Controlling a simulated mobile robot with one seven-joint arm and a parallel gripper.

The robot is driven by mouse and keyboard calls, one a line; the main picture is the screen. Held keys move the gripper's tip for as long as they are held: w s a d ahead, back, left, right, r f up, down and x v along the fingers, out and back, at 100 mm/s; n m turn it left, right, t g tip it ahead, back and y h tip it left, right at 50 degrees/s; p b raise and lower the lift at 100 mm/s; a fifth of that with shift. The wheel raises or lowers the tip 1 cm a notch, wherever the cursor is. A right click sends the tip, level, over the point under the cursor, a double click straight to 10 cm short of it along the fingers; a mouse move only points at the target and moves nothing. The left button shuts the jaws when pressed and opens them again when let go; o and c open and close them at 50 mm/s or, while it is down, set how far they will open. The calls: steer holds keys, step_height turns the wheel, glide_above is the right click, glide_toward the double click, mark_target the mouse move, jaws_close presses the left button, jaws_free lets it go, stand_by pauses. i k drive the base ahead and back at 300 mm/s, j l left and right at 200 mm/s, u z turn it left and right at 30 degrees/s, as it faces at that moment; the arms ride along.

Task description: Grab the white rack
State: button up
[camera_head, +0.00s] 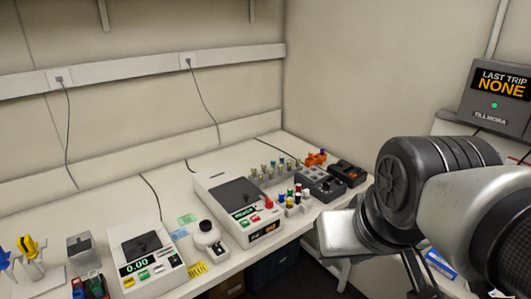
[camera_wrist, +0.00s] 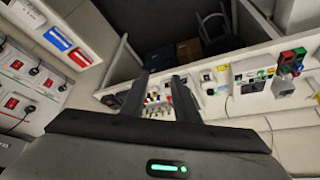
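A small white rack (camera_head: 292,211) holding several vials with coloured caps stands near the bench's front edge, right of the white instrument, in the head view. In the wrist view, small coloured caps show in the distance between and beyond my fingers; the rack itself is too small to make out there. My gripper (camera_wrist: 160,78) is open, with its two dark fingers apart and nothing held between them. It is well away from the rack. In the head view my arm is at the right, and the fingers cannot be made out clearly.
The white bench (camera_head: 205,275) also carries a white instrument (camera_head: 216,190), a grey tube rack (camera_head: 263,181), dark blocks (camera_head: 320,185), a round white device (camera_head: 206,235) and a balance (camera_head: 140,262). A wall panel (camera_head: 497,98) is at right. Floor space lies before the bench.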

mark_target(295, 208)
steer(key=i+l, duration=0.25)
steer(key=i, duration=0.15)
steer(key=i+l, duration=0.2)
steer(key=i, duration=0.2)
steer(key=i+l, duration=0.25)
steer(key=i, duration=0.15)
